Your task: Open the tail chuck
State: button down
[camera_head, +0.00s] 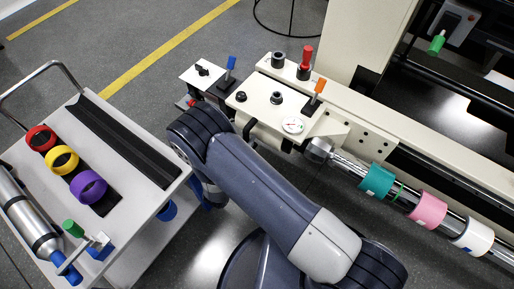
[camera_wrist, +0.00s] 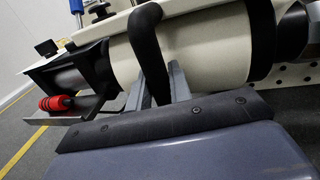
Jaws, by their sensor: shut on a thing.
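The tail chuck (camera_head: 318,150) is a metal nose on the cream machine housing (camera_head: 268,125), at the end of a steel shaft (camera_head: 348,166). I cannot tell from here whether it grips the shaft. A curved black lever (camera_head: 248,130) sticks out from the front of the housing. In the wrist view the black lever (camera_wrist: 148,42) comes down between the grey fingers of my gripper (camera_wrist: 158,85), which is shut on it. In the head view my own arm hides the gripper.
Teal (camera_head: 376,181), pink (camera_head: 427,209) and white (camera_head: 472,236) rolls sit on the shaft. A grey cart (camera_head: 130,215) with coloured rings is at left. A red grip (camera_wrist: 56,103) shows in the wrist view.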

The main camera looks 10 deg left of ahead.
aim_at(242, 123)
jog(key=a, duration=0.1)
jog(key=w+a+b, duration=0.1)
jog(key=a, duration=0.1)
jog(key=shift+w+a+f, duration=0.15)
jog(key=shift+w+a, duration=0.15)
jog(key=shift+a, duration=0.25)
jog(key=c, duration=1.3)
grip_release()
jog(key=shift+c, duration=0.2)
jog(key=s+a+p, duration=0.2)
jog(key=s, duration=0.8)
jog(key=shift+s, duration=0.3)
